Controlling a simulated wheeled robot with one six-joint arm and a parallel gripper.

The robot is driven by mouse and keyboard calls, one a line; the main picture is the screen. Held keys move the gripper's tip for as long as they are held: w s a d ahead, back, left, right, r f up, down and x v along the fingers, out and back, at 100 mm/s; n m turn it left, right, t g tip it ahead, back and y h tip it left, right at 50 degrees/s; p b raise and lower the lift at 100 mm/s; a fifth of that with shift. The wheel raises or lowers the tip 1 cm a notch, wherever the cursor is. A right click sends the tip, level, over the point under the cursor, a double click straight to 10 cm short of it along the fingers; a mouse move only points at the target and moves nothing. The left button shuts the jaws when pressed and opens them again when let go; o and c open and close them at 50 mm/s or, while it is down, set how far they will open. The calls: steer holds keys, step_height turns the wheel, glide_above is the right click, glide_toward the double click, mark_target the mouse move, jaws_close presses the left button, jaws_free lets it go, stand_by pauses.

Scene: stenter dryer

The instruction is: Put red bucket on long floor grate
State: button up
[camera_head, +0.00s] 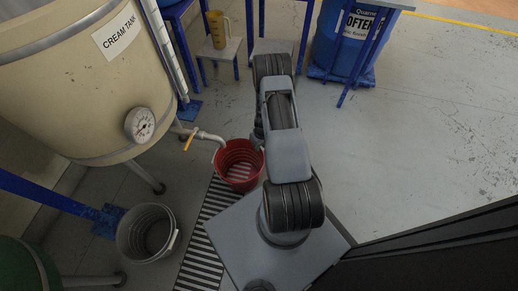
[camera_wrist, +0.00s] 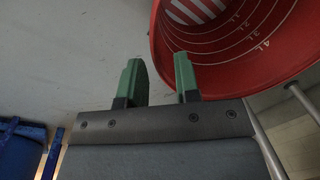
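The red bucket (camera_head: 238,168) stands upright below the tap, at the far end of the long floor grate (camera_head: 204,254) in the head view. It hides that end of the grate, and I cannot tell whether it rests on it. In the wrist view the bucket (camera_wrist: 232,50) fills the upper right, with its inside and litre marks showing. My gripper (camera_wrist: 159,70) is open at the bucket's rim. Its left finger lies outside the bucket; its right finger overlaps the rim. Contact is unclear. In the head view my arm mostly hides the gripper.
A grey bucket (camera_head: 147,233) stands left of the grate. The cream tank (camera_head: 75,85) with its gauge and tap (camera_head: 207,136) overhangs the left side. A yellow jug (camera_head: 217,30) sits on a stool behind. A blue drum (camera_head: 345,45) stands at the back. The floor at right is clear.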

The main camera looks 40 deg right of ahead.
steer(key=w+a+r+t+p, duration=0.1)
steer(key=a+r, duration=0.3)
steer(key=r, duration=1.1)
steer(key=w+a+r+p, duration=0.1)
steer(key=a+r, duration=0.3)
steer(key=r, duration=1)
steer(key=s+a+r, duration=0.4)
steer(key=s+r, duration=0.2)
steer(key=r, duration=0.1)
steer(key=s+a+r+t+h, duration=0.1)
steer(key=s+a+r, duration=0.4)
steer(key=s+r, duration=0.2)
steer(key=shift+s+r+t, duration=0.25)
steer(key=shift+r+t, duration=0.05)
steer(key=shift+r, duration=0.45)
